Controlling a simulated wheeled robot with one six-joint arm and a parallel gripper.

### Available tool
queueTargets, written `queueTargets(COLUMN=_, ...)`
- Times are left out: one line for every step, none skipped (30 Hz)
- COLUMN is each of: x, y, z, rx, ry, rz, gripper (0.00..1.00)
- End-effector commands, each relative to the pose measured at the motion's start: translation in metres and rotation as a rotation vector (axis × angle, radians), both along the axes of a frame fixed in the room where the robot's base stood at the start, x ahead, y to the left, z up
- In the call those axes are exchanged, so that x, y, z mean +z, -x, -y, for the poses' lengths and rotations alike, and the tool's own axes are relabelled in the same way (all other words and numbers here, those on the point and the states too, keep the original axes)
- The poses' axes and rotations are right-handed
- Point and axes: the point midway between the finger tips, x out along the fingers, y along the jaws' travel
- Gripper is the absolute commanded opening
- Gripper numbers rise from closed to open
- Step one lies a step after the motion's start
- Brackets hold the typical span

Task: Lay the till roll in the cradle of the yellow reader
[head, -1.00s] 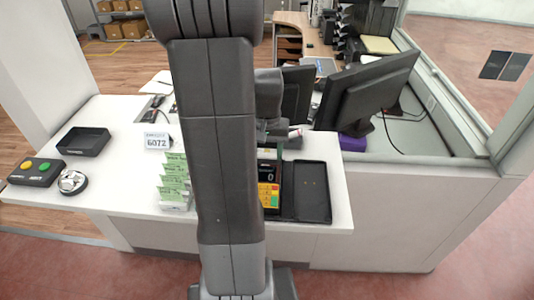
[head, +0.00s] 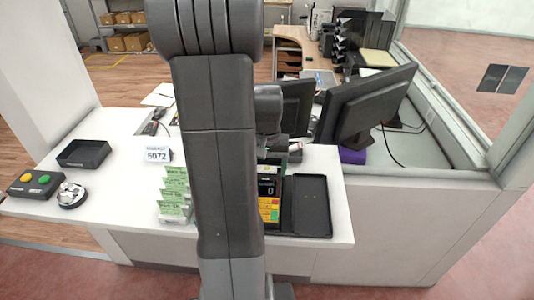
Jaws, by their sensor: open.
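A dark card terminal (head: 268,206) with yellow, red and green keys stands on the white counter, partly hidden behind my arm. It may be the yellow reader; its cradle cannot be made out. A small white cylinder with a reddish end (head: 295,147) lies behind it, and may be the till roll; it is too small to tell. My gripper (head: 272,152) is open, above the counter's back part, just left of the white cylinder. My arm hides much of the gripper, and I cannot tell whether it touches anything.
An open black case (head: 305,206) lies right of the terminal. Green-and-white packs (head: 175,195) stand left of my arm. Farther left are a number sign (head: 158,155), a black tray (head: 83,153), a button box (head: 36,184) and a round metal item (head: 71,194). Monitors (head: 366,105) stand behind.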

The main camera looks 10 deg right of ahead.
Motion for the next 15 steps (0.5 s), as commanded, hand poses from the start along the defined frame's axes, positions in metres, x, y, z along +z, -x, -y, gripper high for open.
queueTargets(x=0.007, y=-0.001, z=0.000, rx=0.000, ry=0.001, rz=0.006, gripper=0.73)
queueTargets(x=0.012, y=-0.001, z=0.000, rx=0.000, ry=0.001, rz=0.006, gripper=0.73)
queueTargets(x=0.020, y=-0.001, z=0.000, rx=0.000, ry=0.001, rz=0.007, gripper=0.73)
queueTargets(x=0.026, y=-0.001, z=0.000, rx=0.000, ry=0.001, rz=0.008, gripper=0.73)
queueTargets(x=0.033, y=-0.001, z=0.000, rx=0.000, ry=0.002, rz=0.009, gripper=0.73)
queueTargets(x=0.042, y=-0.001, z=0.000, rx=0.000, ry=0.001, rz=0.008, gripper=0.73)
queueTargets(x=0.049, y=-0.001, z=0.000, rx=0.000, ry=0.002, rz=0.009, gripper=0.73)
queueTargets(x=0.056, y=-0.001, z=0.000, rx=0.000, ry=0.002, rz=0.009, gripper=0.73)
queueTargets(x=0.064, y=-0.001, z=0.000, rx=0.000, ry=0.001, rz=0.007, gripper=0.73)
queueTargets(x=0.071, y=-0.001, z=0.000, rx=0.000, ry=0.001, rz=0.008, gripper=0.73)
queueTargets(x=0.077, y=-0.001, z=0.000, rx=0.000, ry=0.001, rz=0.008, gripper=0.73)
queueTargets(x=0.084, y=-0.001, z=0.000, rx=0.000, ry=0.001, rz=0.006, gripper=0.73)
queueTargets(x=0.089, y=-0.001, z=0.000, rx=0.000, ry=0.001, rz=0.007, gripper=0.73)
queueTargets(x=0.094, y=-0.001, z=0.000, rx=0.000, ry=0.001, rz=0.006, gripper=0.73)
queueTargets(x=0.099, y=-0.001, z=0.000, rx=0.000, ry=0.000, rz=0.005, gripper=0.73)
